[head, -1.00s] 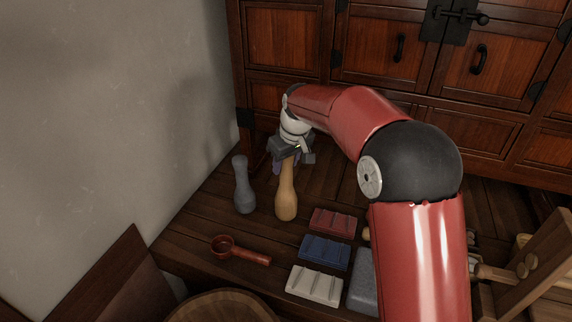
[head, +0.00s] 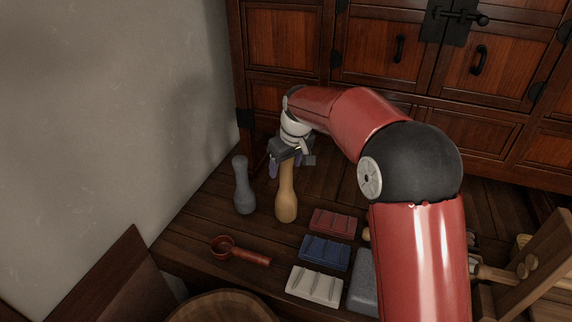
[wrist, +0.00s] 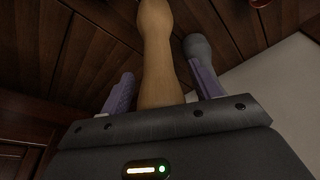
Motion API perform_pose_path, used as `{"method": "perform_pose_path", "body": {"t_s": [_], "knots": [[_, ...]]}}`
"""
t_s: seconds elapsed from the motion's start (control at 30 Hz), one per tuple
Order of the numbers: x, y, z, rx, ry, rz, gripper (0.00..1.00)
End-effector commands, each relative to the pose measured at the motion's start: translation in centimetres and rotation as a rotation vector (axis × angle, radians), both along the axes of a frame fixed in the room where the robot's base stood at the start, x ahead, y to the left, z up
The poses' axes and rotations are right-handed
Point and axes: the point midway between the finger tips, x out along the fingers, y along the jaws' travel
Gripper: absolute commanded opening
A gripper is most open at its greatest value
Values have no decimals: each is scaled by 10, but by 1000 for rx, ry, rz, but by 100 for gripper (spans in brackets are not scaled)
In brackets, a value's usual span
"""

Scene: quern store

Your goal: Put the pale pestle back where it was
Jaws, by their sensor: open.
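The pale pestle (head: 286,192) is a light wooden club shape standing upright on the dark wood top. My gripper (head: 287,163) is at its upper end. In the wrist view the pale pestle (wrist: 160,55) runs between the two purple fingers of my gripper (wrist: 162,90), with gaps on both sides. The jaws are open around it. A grey pestle (head: 243,186) stands upright just to its left; in the wrist view the grey pestle (wrist: 196,48) shows behind the right finger. The top end of the pale pestle is hidden by my gripper.
A red-brown ladle (head: 240,251) lies in front of the pestles. Red (head: 333,223), blue (head: 325,252) and white (head: 315,285) grooved blocks lie to the right, beside a grey slab (head: 362,294). A wall (head: 120,110) rises on the left and a cabinet (head: 380,60) behind.

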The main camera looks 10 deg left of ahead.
Motion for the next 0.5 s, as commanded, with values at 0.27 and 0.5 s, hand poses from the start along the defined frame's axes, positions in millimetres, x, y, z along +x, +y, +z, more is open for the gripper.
{"method": "perform_pose_path", "body": {"t_s": [0.27,0.5], "knots": [[-8,-11,53,2,-5,-3,63],[-17,-20,96,2,-4,-1,63]]}}
